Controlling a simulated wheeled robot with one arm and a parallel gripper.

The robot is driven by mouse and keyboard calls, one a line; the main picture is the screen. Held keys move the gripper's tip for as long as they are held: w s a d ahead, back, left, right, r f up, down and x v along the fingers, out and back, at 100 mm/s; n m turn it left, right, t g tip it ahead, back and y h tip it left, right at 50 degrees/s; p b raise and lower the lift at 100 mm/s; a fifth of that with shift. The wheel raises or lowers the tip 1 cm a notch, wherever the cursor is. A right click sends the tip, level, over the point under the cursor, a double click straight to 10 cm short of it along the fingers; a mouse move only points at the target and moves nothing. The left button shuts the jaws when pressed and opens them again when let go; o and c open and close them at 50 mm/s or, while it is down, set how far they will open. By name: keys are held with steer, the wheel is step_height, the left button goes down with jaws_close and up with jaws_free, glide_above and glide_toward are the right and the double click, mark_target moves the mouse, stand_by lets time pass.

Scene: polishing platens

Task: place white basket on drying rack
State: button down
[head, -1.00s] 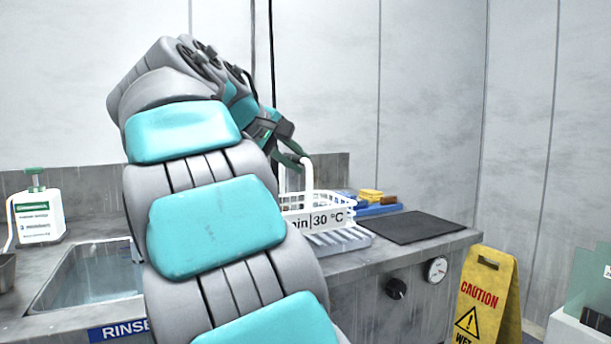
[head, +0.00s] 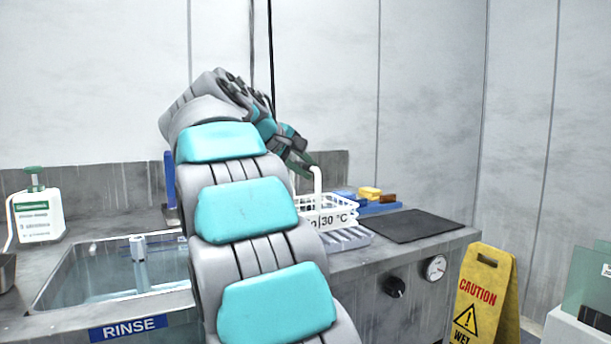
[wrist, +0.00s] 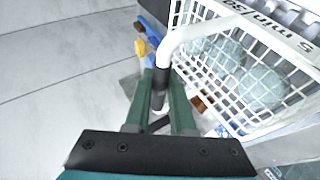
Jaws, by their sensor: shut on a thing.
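In the wrist view the basket (wrist: 222,62) is at the upper right and holds pale green round pieces. My gripper (head: 308,170) is shut on the basket's handle; in the wrist view my gripper (wrist: 162,88) has its green fingers around the handle's dark grip. The drying rack (head: 350,239) is the pale ribbed tray directly under the basket. I cannot tell whether they touch.
A dark mat (head: 412,225) lies right of the rack. A blue tray (head: 380,208) with yellow and brown blocks is behind. The rinse sink (head: 100,270) and a white bottle (head: 38,214) are left. A yellow caution sign (head: 487,295) stands at the counter's right end.

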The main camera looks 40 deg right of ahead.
steer(key=shift+f, duration=0.7)
steer(key=c, duration=0.8)
jaws_free()
steer(key=shift+f, duration=0.15)
steer(key=shift+o, duration=0.2)
steer(key=shift+a+r, duration=0.1)
steer(key=shift+r, duration=0.1)
steer(key=v, duration=1.1)
steer(key=shift+a, duration=0.4)
steer(key=shift+s+r, duration=0.1)
